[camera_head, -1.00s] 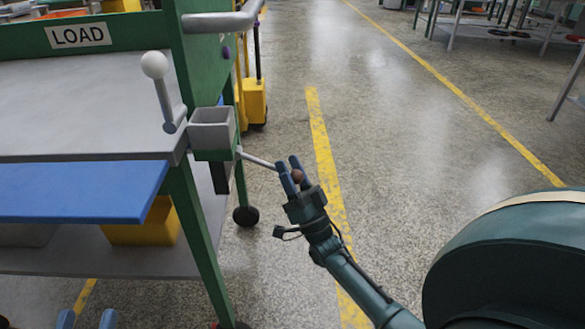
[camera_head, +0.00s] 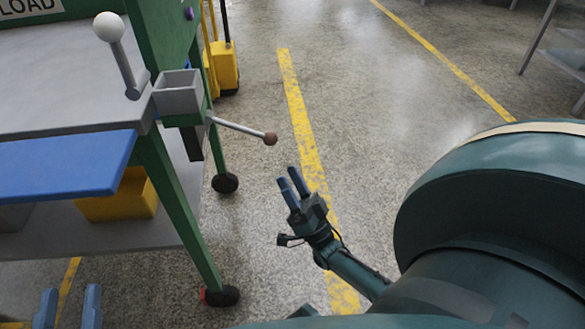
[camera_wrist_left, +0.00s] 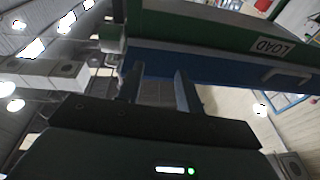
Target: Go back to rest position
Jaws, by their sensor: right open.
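My right gripper (camera_head: 292,184) is open and empty over the floor. It is below and a little right of the brown ball (camera_head: 270,138) on the end of a thin grey lever (camera_head: 238,127), and apart from it. The lever sticks out from the corner of the green cart. My left gripper (camera_head: 67,309) shows only its two blue fingertips at the bottom left edge, spread apart. In the left wrist view its fingers (camera_wrist_left: 158,88) are also apart, with nothing between them; the cart's blue and green edge is beyond them.
The green cart (camera_head: 178,200) with a grey top, a blue panel (camera_head: 65,163) and a white-knobbed lever (camera_head: 109,28) fills the left. A grey open box (camera_head: 178,92) sits at its corner. A yellow bin (camera_head: 118,197) is on its lower shelf. The floor (camera_head: 345,110) right of it is clear.

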